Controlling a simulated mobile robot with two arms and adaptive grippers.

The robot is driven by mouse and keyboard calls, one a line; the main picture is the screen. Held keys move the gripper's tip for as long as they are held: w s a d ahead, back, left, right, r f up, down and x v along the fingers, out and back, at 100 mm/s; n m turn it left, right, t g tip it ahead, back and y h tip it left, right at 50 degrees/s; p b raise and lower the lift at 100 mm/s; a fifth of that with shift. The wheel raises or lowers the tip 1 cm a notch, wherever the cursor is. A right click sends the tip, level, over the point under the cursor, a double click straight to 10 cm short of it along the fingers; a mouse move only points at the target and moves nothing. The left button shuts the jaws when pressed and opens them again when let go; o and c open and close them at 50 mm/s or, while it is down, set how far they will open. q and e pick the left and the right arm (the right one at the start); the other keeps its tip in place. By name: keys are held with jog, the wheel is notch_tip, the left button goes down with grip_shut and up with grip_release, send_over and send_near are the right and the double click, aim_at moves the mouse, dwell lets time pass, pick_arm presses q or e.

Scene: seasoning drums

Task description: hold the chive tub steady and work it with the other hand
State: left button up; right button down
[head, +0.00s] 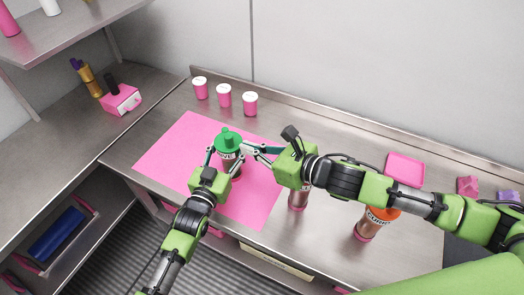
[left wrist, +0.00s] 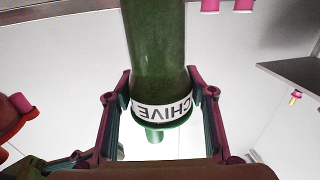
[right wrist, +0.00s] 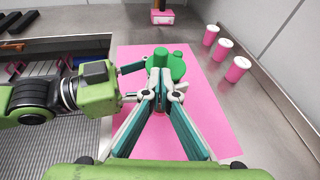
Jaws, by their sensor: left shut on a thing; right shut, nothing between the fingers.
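The chive tub has a green lid (head: 229,138) with a knob on top and stands over the pink mat (head: 178,150). In the left wrist view its dark green body (left wrist: 156,45) and the label with the letters CHIVE (left wrist: 165,113) show upside down. My left gripper (head: 225,157) is shut on the tub, with one finger on each side near the label. My right gripper (right wrist: 160,74) is shut and empty, its fingertips together beside the lid (right wrist: 178,66). I cannot tell whether the fingertips touch the lid. The tub's lower body is mostly hidden by the left gripper.
A drum with an orange lid (head: 381,214) and another drum (head: 297,201), partly hidden by my right arm, stand to the right. Several pink jars (head: 224,96) line the back. A pink tray (head: 404,168) lies at back right. The mat's left part is clear.

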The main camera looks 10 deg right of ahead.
aim_at(232, 143)
jog(key=shift+x, duration=1.65)
